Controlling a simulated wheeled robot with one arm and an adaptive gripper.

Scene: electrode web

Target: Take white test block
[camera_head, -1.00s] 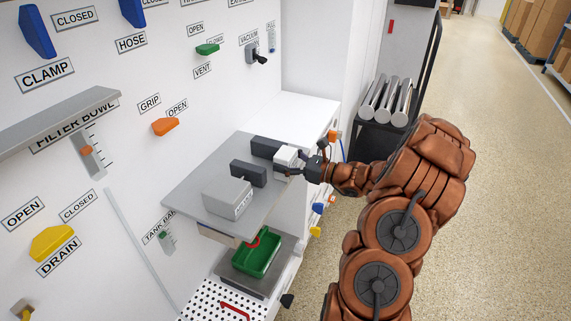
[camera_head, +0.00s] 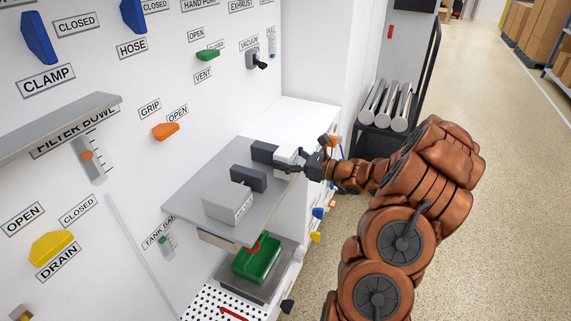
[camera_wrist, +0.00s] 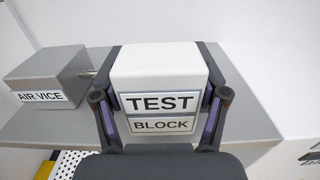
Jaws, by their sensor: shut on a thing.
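The white test block (camera_head: 285,154) is at the right rear of the grey shelf plate (camera_head: 190,197), beside a dark block. In the wrist view the white block (camera_wrist: 160,62) fills the middle, its "TEST BLOCK" label facing the camera. My gripper (camera_head: 300,163) reaches it from the right. In the wrist view my gripper (camera_wrist: 160,100) has one finger against each side of the block, shut on it. The block's underside is hidden, so I cannot tell whether it touches the plate.
Two dark blocks (camera_head: 248,179) and a grey labelled box (camera_head: 228,201) share the plate. In the wrist view the box reads "AIR VICE" (camera_wrist: 45,75). A green bin (camera_head: 257,261) sits below. A panel with coloured handles stands left; a cart with metal cylinders (camera_head: 385,105) is behind.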

